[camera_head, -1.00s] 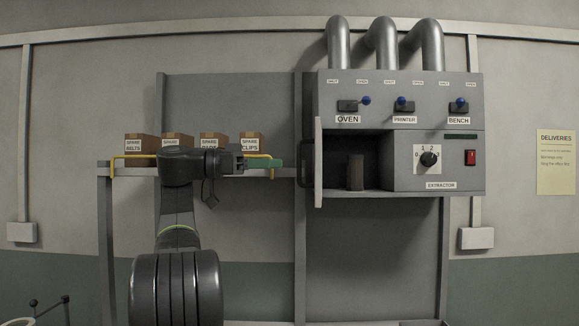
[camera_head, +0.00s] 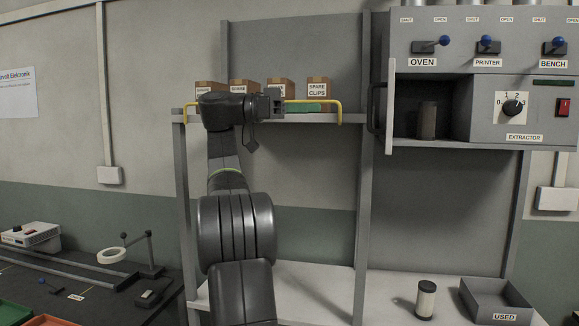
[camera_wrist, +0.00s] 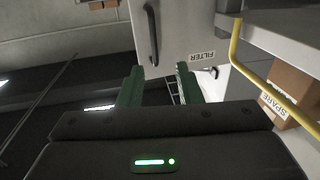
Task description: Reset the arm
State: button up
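My arm (camera_head: 235,220) is raised in front of the shelf. My gripper (camera_head: 308,107) points right at shelf height, its green fingers in front of the boxes and by the yellow rail. In the wrist view my gripper (camera_wrist: 158,85) has its two green fingers apart, with nothing between them. Beyond the fingers is the open door (camera_wrist: 180,35) with a dark handle and a FILTER label. The grey extractor unit (camera_head: 525,115) is to the right of my gripper. Its compartment is open and a brownish cylinder (camera_head: 427,120) stands inside.
Brown spare boxes (camera_head: 318,92) stand on the shelf behind the yellow rail (camera_head: 336,103). On the bench below stand a pale cartridge with dark ends (camera_head: 426,299) and a grey USED tray (camera_head: 497,300). A dark worktop with equipment (camera_head: 110,254) lies at left.

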jog(key=s+d, duration=0.1)
jog(key=d, duration=1.2)
jog(key=shift+s, duration=0.4)
